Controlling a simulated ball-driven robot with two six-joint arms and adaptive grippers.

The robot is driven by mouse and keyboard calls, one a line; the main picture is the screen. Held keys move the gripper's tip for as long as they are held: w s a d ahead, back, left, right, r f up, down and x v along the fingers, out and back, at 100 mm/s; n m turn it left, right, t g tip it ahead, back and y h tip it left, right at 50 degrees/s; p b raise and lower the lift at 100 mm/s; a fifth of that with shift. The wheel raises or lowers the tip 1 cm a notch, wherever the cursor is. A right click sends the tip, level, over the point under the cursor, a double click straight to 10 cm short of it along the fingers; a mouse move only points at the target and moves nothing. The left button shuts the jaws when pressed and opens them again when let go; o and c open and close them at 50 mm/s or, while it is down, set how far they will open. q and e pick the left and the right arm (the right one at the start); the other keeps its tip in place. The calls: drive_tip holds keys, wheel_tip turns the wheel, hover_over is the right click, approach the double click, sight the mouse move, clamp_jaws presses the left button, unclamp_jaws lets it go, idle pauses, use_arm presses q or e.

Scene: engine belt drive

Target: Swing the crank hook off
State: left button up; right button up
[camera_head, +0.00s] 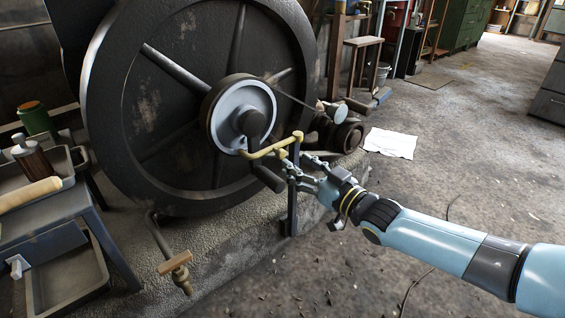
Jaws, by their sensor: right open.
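A brass-yellow bent bar, which looks like the crank hook (266,152), reaches from just below the flywheel's hub (251,123) to the top of a dark upright post (292,205). My right gripper (302,172) comes in from the right, just below the yellow bar's right end and beside the post. Its fingers are open. I cannot tell whether a finger touches the bar or the post. My left gripper is not in view.
The large dark flywheel (130,120) fills the upper left. A cart with trays (48,225) stands at the left edge. White paper (391,143) lies on the floor, which is open at right.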

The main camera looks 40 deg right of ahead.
sight(283, 155)
drive_tip(key=w, duration=0.1)
drive_tip(key=w+b, duration=0.1)
drive_tip(key=w, duration=0.2)
drive_tip(key=shift+w+a+f+b, duration=0.2)
drive_tip(key=shift+w+f+b, duration=0.05)
drive_tip(key=shift+w+b, duration=0.1)
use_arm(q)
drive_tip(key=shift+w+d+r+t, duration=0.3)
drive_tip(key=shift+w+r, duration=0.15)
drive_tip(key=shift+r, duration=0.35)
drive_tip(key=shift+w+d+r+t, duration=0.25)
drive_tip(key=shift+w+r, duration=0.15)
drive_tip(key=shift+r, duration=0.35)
use_arm(e)
drive_tip(key=shift+w+r, duration=0.15)
drive_tip(key=shift+w, duration=0.5)
clamp_jaws()
